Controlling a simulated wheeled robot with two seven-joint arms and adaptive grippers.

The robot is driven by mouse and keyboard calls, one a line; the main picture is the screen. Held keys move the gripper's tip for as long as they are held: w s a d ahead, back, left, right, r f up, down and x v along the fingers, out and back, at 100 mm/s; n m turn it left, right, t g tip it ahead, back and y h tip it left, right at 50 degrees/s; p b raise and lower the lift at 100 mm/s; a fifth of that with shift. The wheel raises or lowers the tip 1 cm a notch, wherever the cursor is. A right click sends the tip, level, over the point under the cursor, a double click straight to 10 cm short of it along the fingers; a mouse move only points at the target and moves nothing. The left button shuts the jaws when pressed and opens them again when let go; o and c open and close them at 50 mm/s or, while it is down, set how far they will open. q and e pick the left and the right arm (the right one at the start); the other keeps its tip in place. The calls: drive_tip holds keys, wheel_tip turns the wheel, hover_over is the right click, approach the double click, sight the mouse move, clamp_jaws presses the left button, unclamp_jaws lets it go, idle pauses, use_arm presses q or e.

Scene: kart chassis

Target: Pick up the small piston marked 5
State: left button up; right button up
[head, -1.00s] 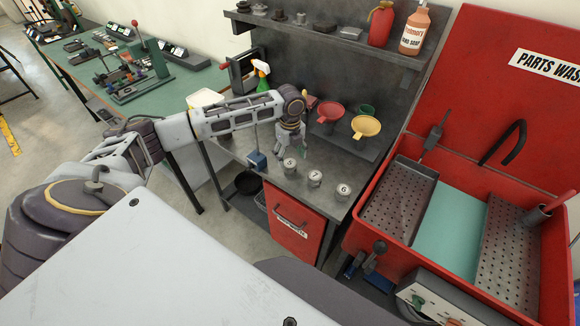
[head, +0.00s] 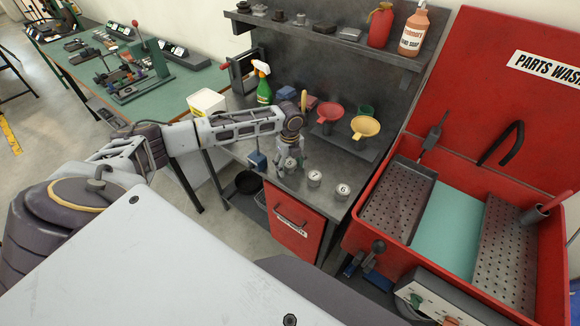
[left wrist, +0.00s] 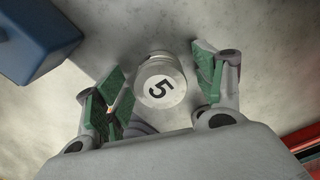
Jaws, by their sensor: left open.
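The small piston marked 5 (left wrist: 160,84) is a silvery cylinder standing on the grey bench top. In the left wrist view it sits between the two green-padded fingers of my left gripper (left wrist: 157,90), with gaps on both sides. In the head view the piston (head: 291,163) is partly hidden by my left gripper (head: 291,164), which points down over it. The gripper is open and holds nothing. Two similar pistons stand to its right, a middle one (head: 314,179) and one marked 6 (head: 342,190). My right gripper does not show.
A blue block (left wrist: 38,38) stands close to the left gripper, also in the head view (head: 257,161). Red and yellow funnels (head: 366,127) stand behind. A green spray bottle (head: 263,86) is at the back left. The red parts washer (head: 470,281) lies to the right.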

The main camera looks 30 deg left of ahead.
sight(290, 163)
use_arm(q)
drive_tip(key=c, duration=1.1)
drive_tip(key=shift+r, duration=0.15)
drive_tip(key=shift+c, duration=0.2)
drive_tip(key=shift+r+b, duration=0.55)
drive_tip(key=shift+r, duration=4.35)
